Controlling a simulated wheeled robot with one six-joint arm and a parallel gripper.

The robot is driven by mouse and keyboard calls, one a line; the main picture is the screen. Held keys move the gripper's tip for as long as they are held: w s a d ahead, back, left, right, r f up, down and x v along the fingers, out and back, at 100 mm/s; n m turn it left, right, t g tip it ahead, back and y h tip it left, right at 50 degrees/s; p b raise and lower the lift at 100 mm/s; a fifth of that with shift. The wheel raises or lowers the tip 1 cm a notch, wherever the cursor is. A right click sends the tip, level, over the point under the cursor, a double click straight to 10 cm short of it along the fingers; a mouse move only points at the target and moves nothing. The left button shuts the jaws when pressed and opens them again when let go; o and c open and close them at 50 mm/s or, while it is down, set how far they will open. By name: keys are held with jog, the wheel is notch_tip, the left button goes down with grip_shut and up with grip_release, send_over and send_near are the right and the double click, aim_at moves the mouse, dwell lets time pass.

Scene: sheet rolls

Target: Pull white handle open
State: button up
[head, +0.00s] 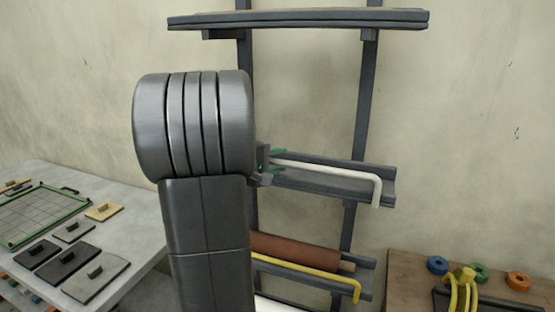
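The white handle (330,169) is a long bar with its right end bent down, in front of a dark grey shelf trough on the rack. My gripper (271,162) is at the bar's left part, mostly hidden behind my own large grey arm link. Its green fingertips show above and below the bar with a gap between them, so it looks open around the bar. I cannot tell whether either finger touches it. The bar's left end is hidden.
Below, a yellow handle (310,271) fronts a trough with a reddish-brown roll (293,250). A dark upper shelf (300,20) is overhead. A grey table (135,220) with trowel-like tools and a green-framed grid stands left. A brown table (410,270) with coloured rings stands right.

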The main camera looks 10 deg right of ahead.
jog(key=shift+c, duration=0.5)
grip_shut()
jog(key=shift+s+f+b, duration=0.1)
jog(key=shift+f+b, duration=0.1)
jog(key=shift+b, duration=0.7)
